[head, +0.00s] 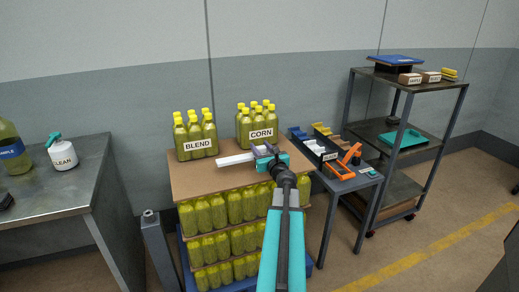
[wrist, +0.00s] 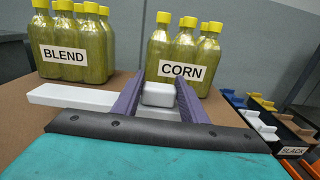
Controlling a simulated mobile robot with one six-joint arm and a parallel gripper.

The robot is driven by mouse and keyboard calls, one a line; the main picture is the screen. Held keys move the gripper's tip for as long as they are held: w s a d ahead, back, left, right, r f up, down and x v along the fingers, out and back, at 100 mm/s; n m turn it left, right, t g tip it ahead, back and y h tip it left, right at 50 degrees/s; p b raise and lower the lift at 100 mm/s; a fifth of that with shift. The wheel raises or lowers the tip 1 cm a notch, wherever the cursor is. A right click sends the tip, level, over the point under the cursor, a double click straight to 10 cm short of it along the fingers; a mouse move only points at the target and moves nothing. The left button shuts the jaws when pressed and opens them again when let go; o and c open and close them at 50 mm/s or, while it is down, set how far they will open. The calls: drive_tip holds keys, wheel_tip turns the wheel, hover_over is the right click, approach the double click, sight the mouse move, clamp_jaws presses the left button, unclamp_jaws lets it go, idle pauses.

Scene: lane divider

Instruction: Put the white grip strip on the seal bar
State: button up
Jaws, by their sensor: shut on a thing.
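My gripper (wrist: 158,90) is shut on a white block (wrist: 158,96) between its two purple fingers. A long flat white strip (wrist: 80,98) reaches out to the left of the fingers. In the head view the strip (head: 234,159) lies level at or just above the brown board, left of my gripper (head: 262,150). Whether block and strip are one piece is hidden by a finger, and so is any contact with the board. I cannot pick out a seal bar in either view.
Yellow-capped bottles marked BLEND (head: 196,138) and CORN (head: 257,124) stand on the brown board (head: 190,180), with a gap between the groups. More bottles fill the layers below. Bins (head: 318,148) and an orange tool (head: 350,155) are on the right; a metal table (head: 70,185) is left.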

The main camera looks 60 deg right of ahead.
drive_tip(key=shift+w+d+f, duration=0.15)
drive_tip(key=shift+w+d, duration=0.75)
drive_tip(key=shift+d, duration=0.2)
drive_tip(key=shift+w+d+f, duration=0.1)
drive_tip(key=shift+w+d, duration=0.8)
drive_tip(key=shift+d, duration=0.2)
drive_tip(key=shift+w+d, duration=0.35)
drive_tip(key=shift+d, duration=0.05)
drive_tip(key=shift+s+a+f, duration=0.1)
drive_tip(key=shift+f, duration=1.7)
drive_tip(key=shift+f+b, duration=0.2)
drive_tip(key=shift+b, duration=0.1)
drive_tip(key=o, duration=1.2)
drive_tip(key=shift+o, duration=0.2)
drive_tip(key=shift+r, duration=0.2)
drive_tip(key=shift+v, duration=6)
drive_tip(key=shift+o, duration=0.4)
